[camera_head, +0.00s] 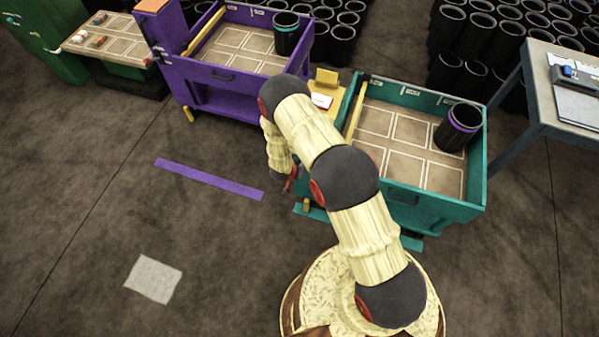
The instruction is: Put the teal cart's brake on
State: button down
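The teal cart (478,212) stands right of centre, with a divided tray on top and a black sleeve with a purple band (460,126) in its right back corner. A small orange-yellow piece (306,205), perhaps the brake pedal, shows low at the cart's front left; its position is hard to tell. My arm crosses in front of the cart's left side. My gripper (289,184) points down just left of the cart's low front left corner, close to that piece in the picture. Its fingers are small and partly hidden, so I cannot tell their opening or any contact.
A purple cart (230,88) with a similar low orange-yellow piece (188,114) stands behind left. A yellow stand (327,80) is between the carts. A grey table (540,105) is at right. A purple floor strip (208,179) and pale floor patch (153,279) lie on open floor.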

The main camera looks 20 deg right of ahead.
jog(key=c, duration=1.6)
grip_release()
jog(key=shift+r, duration=0.1)
jog(key=v, duration=1.1)
jog(key=shift+s+a+r, duration=0.1)
jog(key=shift+s+r, duration=0.05)
jog(key=shift+r, duration=0.2)
